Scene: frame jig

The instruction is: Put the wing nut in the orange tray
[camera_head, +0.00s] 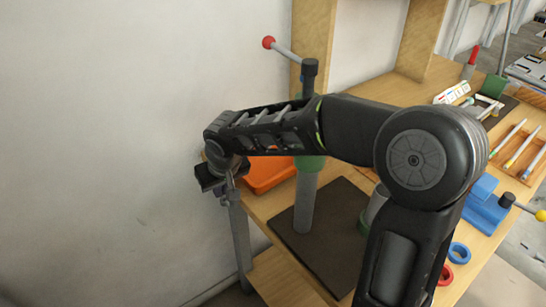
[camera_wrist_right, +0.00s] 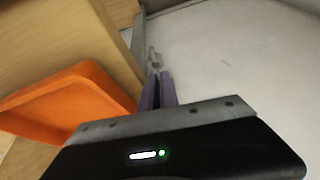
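The orange tray (camera_head: 268,175) lies on the wooden table near its left edge, partly hidden behind my right arm in the head view. In the right wrist view the tray (camera_wrist_right: 70,100) is left of the fingers. My right gripper (camera_wrist_right: 158,78) has its two purple fingers close together, with a small grey metal piece, which looks like the wing nut (camera_wrist_right: 154,58), at their tips. In the head view this gripper (camera_head: 222,190) is at the table's left edge, beside the tray rather than over it; its fingers are hard to make out. My left gripper is out of view.
A grey post with a green collar (camera_head: 306,190) stands on a dark mat (camera_head: 335,230) right of the tray. A red-knobbed lever (camera_head: 268,43) rises behind my arm. Blue and red rings (camera_head: 459,252) and a blue block (camera_head: 485,205) lie at right. A wall is close on the left.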

